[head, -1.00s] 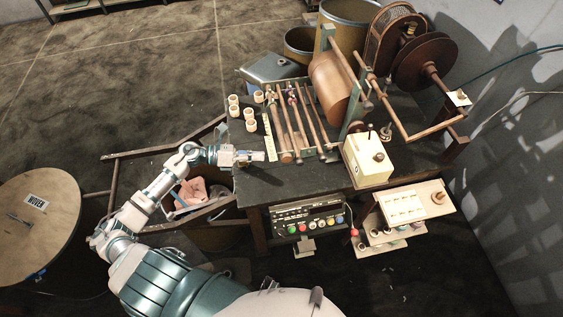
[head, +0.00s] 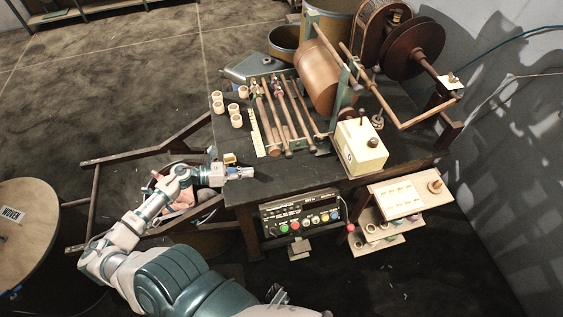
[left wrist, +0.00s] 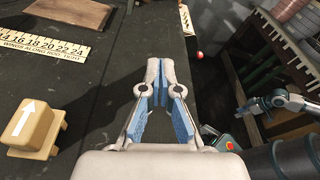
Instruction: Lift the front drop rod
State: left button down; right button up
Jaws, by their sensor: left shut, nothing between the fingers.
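Several wooden rods (head: 296,115) lie side by side across the rack on the dark bench (head: 290,178), left of the big brown roller. I cannot tell which one is the front drop rod. My left gripper (head: 250,172) is over the bench's near left part, below the rods in the head view and apart from them. In the left wrist view its blue-padded fingers (left wrist: 158,72) are shut with nothing between them. A jointed arm, seemingly my right one, shows small at the right of that view, its gripper (left wrist: 248,108) too small to read.
A small wooden block with an arrow (left wrist: 32,122) and a ruler strip (left wrist: 45,42) lie near my left gripper. A cream box (head: 360,148) stands right of the rods. A button panel (head: 302,217) hangs at the bench front. Several small cups (head: 233,108) stand at the left.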

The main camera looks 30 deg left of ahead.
pick_arm(q)
jog(key=x, duration=1)
jog(key=shift+w+d+r, duration=0.15)
jog(key=shift+w+d, duration=0.05)
jog(key=shift+d, duration=0.05)
jog(key=shift+w+r, duration=0.25)
jog(key=shift+r, duration=0.3)
jog(key=shift+w+r, duration=0.25)
jog(key=shift+r, duration=0.3)
jog(key=shift+w+r+p, duration=0.25)
jog(key=shift+r+p, duration=0.05)
jog(key=shift+r, duration=0.15)
pick_arm(e)
jog(key=shift+s+f, duration=0.45)
jog(key=shift+f, duration=0.25)
jog(key=shift+d, duration=0.1)
